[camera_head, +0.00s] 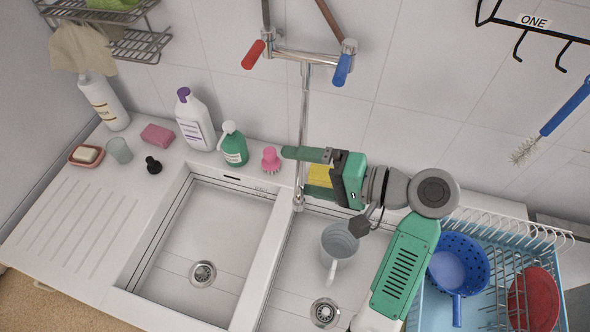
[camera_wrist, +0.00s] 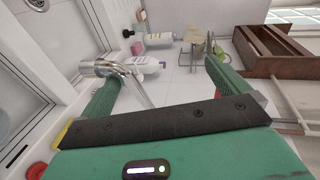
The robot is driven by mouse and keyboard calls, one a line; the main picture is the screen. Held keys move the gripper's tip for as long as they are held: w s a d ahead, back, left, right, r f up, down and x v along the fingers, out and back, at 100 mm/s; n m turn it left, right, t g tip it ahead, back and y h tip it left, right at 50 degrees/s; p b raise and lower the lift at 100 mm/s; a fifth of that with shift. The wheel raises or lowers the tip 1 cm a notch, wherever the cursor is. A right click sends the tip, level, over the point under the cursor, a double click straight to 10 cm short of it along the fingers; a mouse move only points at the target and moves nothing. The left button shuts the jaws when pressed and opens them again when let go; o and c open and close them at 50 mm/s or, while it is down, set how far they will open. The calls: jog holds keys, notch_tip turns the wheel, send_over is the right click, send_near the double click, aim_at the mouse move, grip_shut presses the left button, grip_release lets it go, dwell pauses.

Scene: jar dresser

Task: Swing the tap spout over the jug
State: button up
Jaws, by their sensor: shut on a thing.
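The chrome tap (camera_head: 305,105) is fixed to the wall, with a red and a blue handle. Its spout hangs down over the divide between the two basins, its lower end (camera_head: 299,203) near the right basin's left edge. The grey jug (camera_head: 340,243) stands in the right basin, right of the spout end. In the wrist view, the chrome spout (camera_wrist: 118,69) lies between the fingers of my gripper (camera_wrist: 158,68), close to the left finger. The jug is not clearly seen there.
A pink brush (camera_head: 271,160), a green bottle (camera_head: 233,145) and a white bottle (camera_head: 195,120) stand along the back ledge. A yellow sponge (camera_head: 319,177) is partly behind my gripper. A dish rack (camera_head: 500,240) with a blue colander stands at right. The left basin (camera_head: 215,235) is empty.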

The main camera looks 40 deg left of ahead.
jog(key=shift+w+d+r+g, duration=0.1)
jog(key=shift+d+r+g, duration=0.3)
jog(key=shift+d, duration=0.45)
jog(key=d, duration=0.3)
jog(key=shift+d+f, duration=0.1)
jog(key=shift+d, duration=0.1)
jog(key=c, duration=1)
jog(key=shift+w+d, duration=0.75)
jog(key=shift+d, duration=0.15)
jog(key=shift+r+p, duration=0.3)
jog(key=shift+p, duration=0.25)
